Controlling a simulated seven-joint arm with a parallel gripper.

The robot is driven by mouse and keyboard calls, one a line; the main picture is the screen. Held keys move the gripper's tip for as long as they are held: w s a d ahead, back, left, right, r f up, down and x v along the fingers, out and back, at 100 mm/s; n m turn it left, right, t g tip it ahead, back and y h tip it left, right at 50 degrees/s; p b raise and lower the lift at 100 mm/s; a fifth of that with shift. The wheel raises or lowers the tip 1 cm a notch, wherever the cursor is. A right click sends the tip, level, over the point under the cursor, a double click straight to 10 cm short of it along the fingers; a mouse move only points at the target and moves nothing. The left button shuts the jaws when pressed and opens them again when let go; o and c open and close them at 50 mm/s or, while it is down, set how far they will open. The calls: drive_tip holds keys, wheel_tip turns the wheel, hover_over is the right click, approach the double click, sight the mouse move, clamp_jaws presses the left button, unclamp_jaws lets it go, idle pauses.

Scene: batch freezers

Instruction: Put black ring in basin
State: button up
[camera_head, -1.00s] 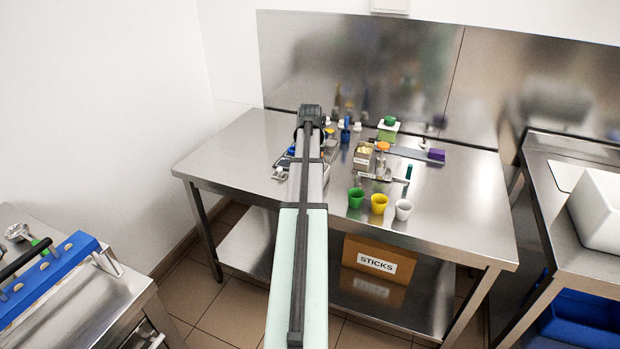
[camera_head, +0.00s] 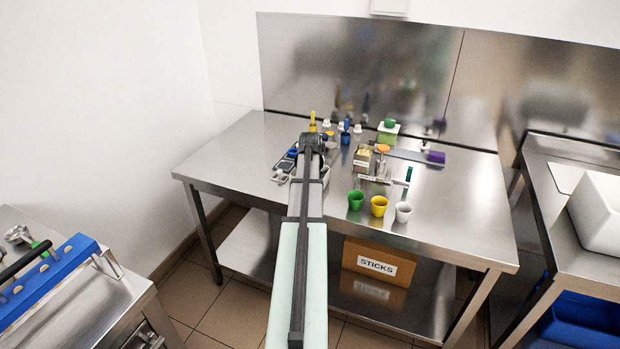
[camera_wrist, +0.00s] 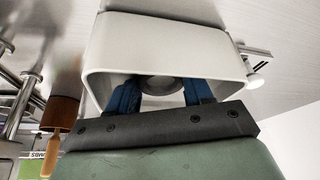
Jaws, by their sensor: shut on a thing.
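The white basin (camera_wrist: 160,35) fills the upper middle of the wrist view. In the head view a pale strip of the basin (camera_head: 326,176) shows beside my arm, which hides the rest. My gripper's two blue fingers (camera_wrist: 162,92) reach into the basin's opening, with a gap between them. A dark grey rounded thing (camera_wrist: 160,84) shows between the fingertips; it appears to be the black ring, held inside the basin's outline. Whether it touches the basin floor I cannot tell. In the head view my arm hides the fingers and the ring.
Green (camera_head: 356,200), yellow (camera_head: 379,206) and white (camera_head: 403,212) cups stand near the table's front. A box (camera_head: 364,158) and an orange-topped item (camera_head: 383,150) stand behind them. A scale-like device (camera_head: 284,167) lies left of my arm. The table's right side is clear.

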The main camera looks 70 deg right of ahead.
drive_tip(key=shift+f, duration=0.1)
drive_tip(key=o, duration=0.7)
drive_tip(key=shift+o, duration=0.2)
drive_tip(key=v, duration=1.2)
